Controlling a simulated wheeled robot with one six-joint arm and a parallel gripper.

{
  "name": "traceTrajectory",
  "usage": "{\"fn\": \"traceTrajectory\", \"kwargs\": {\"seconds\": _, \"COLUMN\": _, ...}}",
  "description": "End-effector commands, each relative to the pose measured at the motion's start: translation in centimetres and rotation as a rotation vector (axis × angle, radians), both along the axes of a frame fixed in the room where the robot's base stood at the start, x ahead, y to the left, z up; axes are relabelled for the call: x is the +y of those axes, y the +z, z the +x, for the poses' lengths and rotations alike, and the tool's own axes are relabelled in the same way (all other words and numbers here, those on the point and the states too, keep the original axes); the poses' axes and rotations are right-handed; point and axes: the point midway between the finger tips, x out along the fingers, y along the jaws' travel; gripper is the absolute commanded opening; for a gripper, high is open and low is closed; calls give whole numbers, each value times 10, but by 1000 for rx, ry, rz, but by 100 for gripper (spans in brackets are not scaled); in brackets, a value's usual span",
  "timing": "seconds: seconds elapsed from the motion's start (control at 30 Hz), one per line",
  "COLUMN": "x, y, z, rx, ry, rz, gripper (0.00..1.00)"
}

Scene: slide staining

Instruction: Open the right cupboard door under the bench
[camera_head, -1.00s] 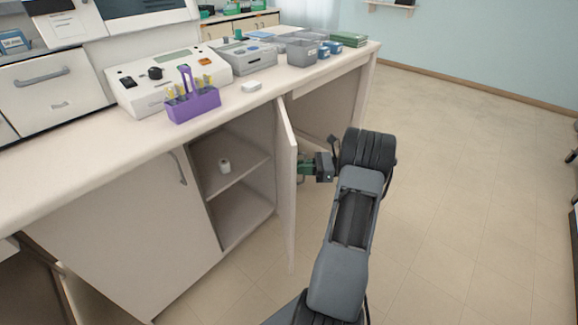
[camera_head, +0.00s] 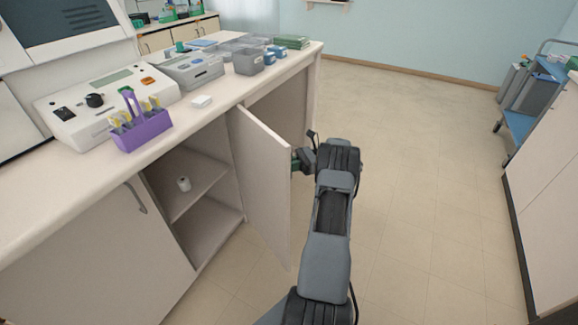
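The right cupboard door (camera_head: 262,178) under the bench stands swung well out from the cupboard, its face turned partly toward me. The left cupboard door (camera_head: 95,255) is closed, with a curved grey handle (camera_head: 135,196).
On the bench top (camera_head: 215,120) stand a purple rack (camera_head: 142,132), a white instrument (camera_head: 105,103) and grey tubs (camera_head: 248,62). The tiled floor (camera_head: 420,150) right of the door is clear. A blue cart (camera_head: 520,122) and a white cabinet (camera_head: 548,190) stand at the right.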

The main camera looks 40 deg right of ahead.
Motion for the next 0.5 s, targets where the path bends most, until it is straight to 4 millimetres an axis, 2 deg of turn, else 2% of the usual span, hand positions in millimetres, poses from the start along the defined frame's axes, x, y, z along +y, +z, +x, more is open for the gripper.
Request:
{"fn": "traceTrajectory", "kwargs": {"seconds": 0.23, "x": -1, "y": -3, "z": -3, "rx": 13, "ry": 1, "rz": 3, "gripper": 0}}
{"fn": "traceTrajectory", "kwargs": {"seconds": 0.27, "x": -1, "y": -3, "z": -3, "rx": 13, "ry": 0, "rz": 2, "gripper": 11}}
{"fn": "traceTrajectory", "kwargs": {"seconds": 0.33, "x": -1, "y": -3, "z": -3, "rx": 12, "ry": 0, "rz": 2, "gripper": 18}}
{"fn": "traceTrajectory", "kwargs": {"seconds": 0.5, "x": 0, "y": -2, "z": -1, "rx": 7, "ry": 1, "rz": 0, "gripper": 19}}
